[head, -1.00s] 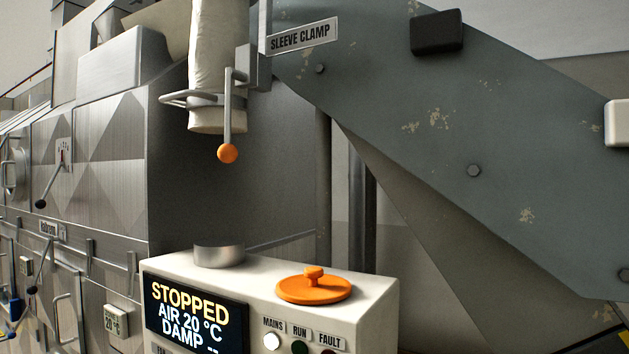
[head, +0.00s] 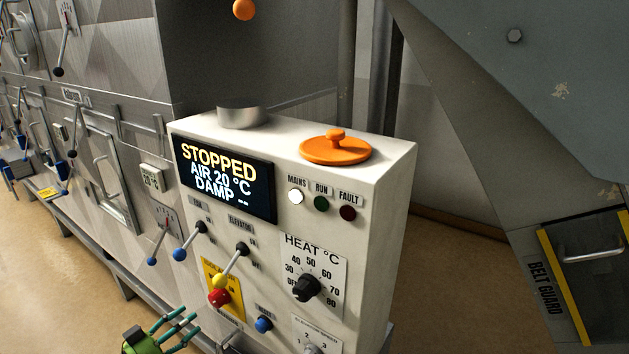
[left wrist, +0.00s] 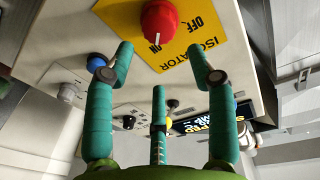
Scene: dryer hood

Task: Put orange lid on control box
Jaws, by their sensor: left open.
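The orange lid (head: 335,150), a round disc with a knob on top, lies flat on top of the white control box (head: 392,165) in the head view. My left gripper (head: 178,330), green with teal fingers, is low at the bottom edge of the head view, in front of the box's lower left part. In the left wrist view its teal fingers (left wrist: 160,75) are spread apart with nothing between them, and the box's front shows beyond them. The lid does not show in the left wrist view. My right gripper is not in view.
A short metal collar (head: 242,117) stands beside the lid on the box top. A red isolator knob (left wrist: 160,22) on a yellow plate is just beyond my left fingers. Levers and knobs stick out of the box front. A belt guard (head: 560,285) is at the right.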

